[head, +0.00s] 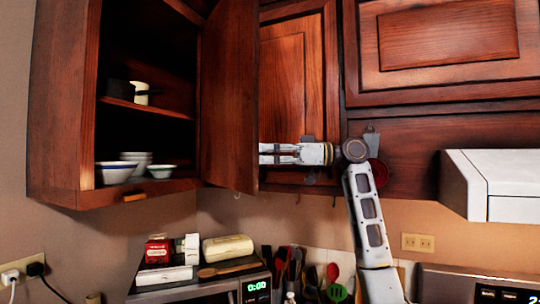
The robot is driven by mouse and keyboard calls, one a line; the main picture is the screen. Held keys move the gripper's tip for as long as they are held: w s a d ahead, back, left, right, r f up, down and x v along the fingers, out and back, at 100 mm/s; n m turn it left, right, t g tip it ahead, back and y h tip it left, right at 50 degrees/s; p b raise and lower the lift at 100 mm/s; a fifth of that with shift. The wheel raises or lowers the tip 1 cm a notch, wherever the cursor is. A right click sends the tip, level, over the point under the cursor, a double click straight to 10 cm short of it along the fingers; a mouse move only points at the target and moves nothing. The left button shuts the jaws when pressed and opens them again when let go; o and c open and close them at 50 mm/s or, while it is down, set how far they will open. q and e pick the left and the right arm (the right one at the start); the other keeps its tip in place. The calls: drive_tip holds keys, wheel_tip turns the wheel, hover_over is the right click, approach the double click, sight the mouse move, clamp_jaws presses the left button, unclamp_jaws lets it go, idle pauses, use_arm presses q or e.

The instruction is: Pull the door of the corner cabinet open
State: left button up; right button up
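The corner cabinet (63,110) hangs on the left in the head view. Its dark wood door (229,100) stands swung out from the front, and the shelves inside show. My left gripper is not in view.
Bowls (115,172) and a pale mug (140,93) stand inside the cabinet. A closed cabinet door (290,75) is behind my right gripper. A white range hood (490,185) is at right. Below are a microwave (256,290) with packages on top and several utensils (312,280).

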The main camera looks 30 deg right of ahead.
drive_tip(key=shift+f, duration=0.1)
idle(0.5)
wheel_tip(320, 180, up, 10)
idle(1.1)
drive_tip(key=shift+s, duration=0.1)
